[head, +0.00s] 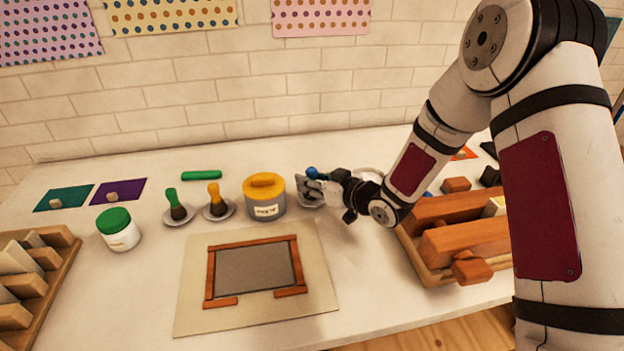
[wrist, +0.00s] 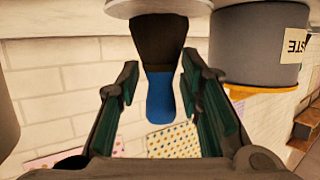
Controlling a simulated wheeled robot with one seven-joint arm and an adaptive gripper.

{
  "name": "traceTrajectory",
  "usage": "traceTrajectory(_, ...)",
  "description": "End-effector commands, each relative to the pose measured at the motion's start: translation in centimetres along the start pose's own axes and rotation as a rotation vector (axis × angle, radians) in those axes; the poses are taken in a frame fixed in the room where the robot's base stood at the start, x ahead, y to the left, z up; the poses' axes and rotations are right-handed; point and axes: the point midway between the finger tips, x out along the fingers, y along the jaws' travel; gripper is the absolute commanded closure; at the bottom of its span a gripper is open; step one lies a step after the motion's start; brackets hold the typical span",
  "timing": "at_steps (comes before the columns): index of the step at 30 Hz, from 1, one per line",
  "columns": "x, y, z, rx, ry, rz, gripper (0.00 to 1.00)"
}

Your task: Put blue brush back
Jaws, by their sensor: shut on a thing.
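The blue brush shows its blue knob (head: 312,173) above my gripper (head: 328,187) in the head view. In the wrist view, which looks upside down, its blue handle (wrist: 160,98) and dark lower part (wrist: 158,45) lie between my fingers. My gripper (wrist: 160,75) is shut on the brush, which looks upright. A pale saucer (wrist: 150,8) is at the brush's lower end; I cannot tell whether they touch.
A grey paste tub (head: 265,208) with a yellow lid is close left of my gripper. A framed grey slab (head: 255,270) lies on a mat in front. A wooden tray (head: 425,268) with blocks is at right. A green-lidded jar (head: 119,233) stands left.

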Motion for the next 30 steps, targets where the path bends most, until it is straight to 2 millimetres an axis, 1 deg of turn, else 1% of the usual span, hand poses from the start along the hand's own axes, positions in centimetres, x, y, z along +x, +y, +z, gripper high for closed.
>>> traceTrajectory(12, 0.01, 0.01, -0.01, 0.0, 0.0, 0.0, 0.94)
traceTrajectory(30, 0.2, 0.04, 0.6, 0.001, 0.0, 0.0, 0.94)
